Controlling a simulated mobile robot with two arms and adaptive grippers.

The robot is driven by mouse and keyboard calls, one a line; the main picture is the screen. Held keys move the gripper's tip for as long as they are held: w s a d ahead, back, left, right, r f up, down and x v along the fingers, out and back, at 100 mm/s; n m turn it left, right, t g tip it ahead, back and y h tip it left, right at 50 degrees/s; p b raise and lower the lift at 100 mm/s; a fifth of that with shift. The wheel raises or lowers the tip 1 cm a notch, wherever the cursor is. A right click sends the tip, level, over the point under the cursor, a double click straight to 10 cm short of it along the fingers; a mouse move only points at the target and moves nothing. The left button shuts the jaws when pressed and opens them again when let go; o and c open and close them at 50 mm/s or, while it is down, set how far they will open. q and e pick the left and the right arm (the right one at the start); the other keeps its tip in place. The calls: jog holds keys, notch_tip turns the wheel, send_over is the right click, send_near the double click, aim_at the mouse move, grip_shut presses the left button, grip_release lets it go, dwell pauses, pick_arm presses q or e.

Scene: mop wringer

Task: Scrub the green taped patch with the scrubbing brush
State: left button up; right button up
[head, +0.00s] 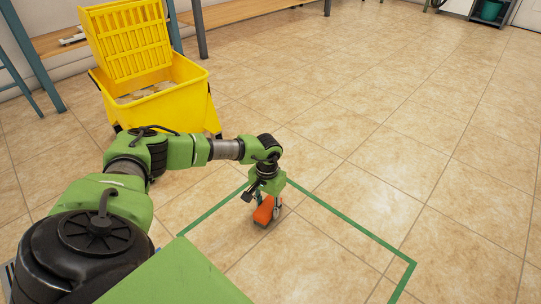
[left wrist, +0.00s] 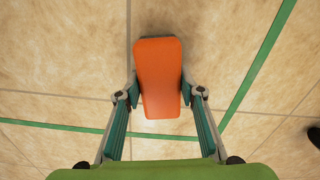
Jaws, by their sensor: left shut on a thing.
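An orange scrubbing brush (head: 264,210) is held in my left gripper (head: 267,201) at the far left part of the green taped patch (head: 362,231). In the left wrist view the brush (left wrist: 158,72) sits between the two fingers of my left gripper (left wrist: 158,95), and its near end is gripped. The bristles are hidden under the orange body. The brush is at or close to the floor; I cannot tell if it touches. Green tape (left wrist: 262,55) also runs past the brush in the left wrist view. My right gripper is not in view.
A yellow mop bucket with wringer (head: 160,105) stands on the tiles behind my left arm. A wooden bench (head: 235,12) runs along the back wall. A green bucket (head: 491,10) is at the far right. The tiled floor on the right is clear.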

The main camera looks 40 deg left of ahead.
pick_arm(q)
jog(key=shift+a+b, duration=0.35)
jog(key=shift+a, duration=0.8)
jog(key=shift+r, duration=0.1)
jog(key=shift+d+p, duration=0.7)
jog(key=shift+d, duration=0.3)
jog(key=shift+s+d+f+p, duration=0.15)
jog(key=shift+d+p, duration=0.35)
jog(key=shift+d, duration=1.25)
jog(key=shift+d+p, duration=0.9)
jog(key=shift+d, duration=1.4)
jog(key=shift+s+d+p, duration=0.1)
jog(key=shift+d+p, duration=0.3)
jog(key=shift+d, duration=4.8)
jog(key=shift+s+d, duration=0.15)
jog(key=shift+d, duration=2.45)
jog(key=shift+s+d, duration=0.1)
jog(key=shift+d, duration=1.15)
